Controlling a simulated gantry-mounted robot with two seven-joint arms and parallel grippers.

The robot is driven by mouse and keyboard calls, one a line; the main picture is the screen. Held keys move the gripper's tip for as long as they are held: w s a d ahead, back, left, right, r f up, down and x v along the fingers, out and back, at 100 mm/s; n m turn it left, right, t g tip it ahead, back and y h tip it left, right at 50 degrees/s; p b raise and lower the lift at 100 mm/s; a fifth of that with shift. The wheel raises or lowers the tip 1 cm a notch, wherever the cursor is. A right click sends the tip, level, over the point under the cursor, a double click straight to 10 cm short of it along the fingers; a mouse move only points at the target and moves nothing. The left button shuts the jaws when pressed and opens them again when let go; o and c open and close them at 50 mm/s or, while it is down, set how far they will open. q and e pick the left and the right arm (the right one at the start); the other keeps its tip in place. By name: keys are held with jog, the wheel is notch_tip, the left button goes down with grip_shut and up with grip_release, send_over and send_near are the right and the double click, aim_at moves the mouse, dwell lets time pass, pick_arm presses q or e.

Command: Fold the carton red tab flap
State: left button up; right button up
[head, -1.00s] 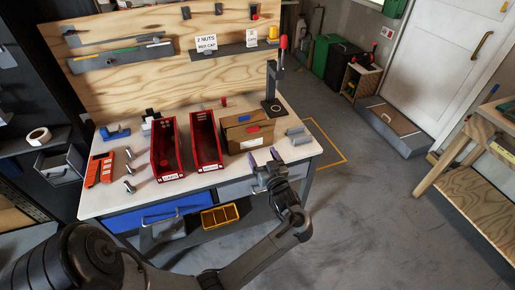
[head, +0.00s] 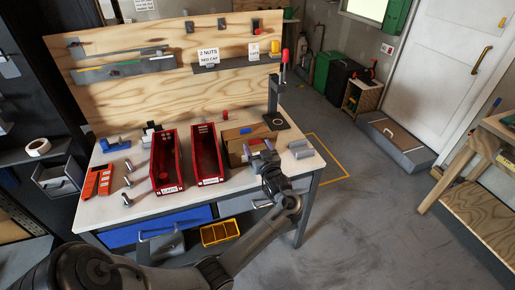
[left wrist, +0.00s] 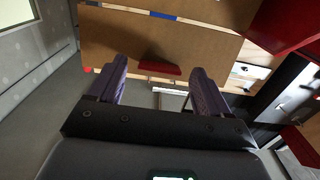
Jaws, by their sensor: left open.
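The brown carton (head: 232,136) stands on the workbench, right of the red bins. It carries a blue tab (head: 246,131) on top and a red tab (head: 256,141) on the side nearer my left gripper (head: 262,151). In the left wrist view the carton's brown face (left wrist: 115,45) fills the upper middle, with the red tab (left wrist: 160,69) projecting from it and casting a shadow. My left gripper (left wrist: 160,88) is open and empty, its purple fingers apart on either side of the red tab. The gripper hides part of the carton's front in the head view. My right gripper is not seen.
Two long red bins (head: 167,162) (head: 207,155) stand close left of the carton. A grey block (head: 301,149) lies right of it, and a black press stand with a red handle (head: 276,108) rises behind. The bench's front edge is near my arm.

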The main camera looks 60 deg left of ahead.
pick_arm(q)
jog(key=shift+w+a, duration=0.1)
jog(key=shift+a, duration=0.2)
jog(key=shift+c, duration=0.3)
grip_shut()
jog(key=shift+r, duration=0.1)
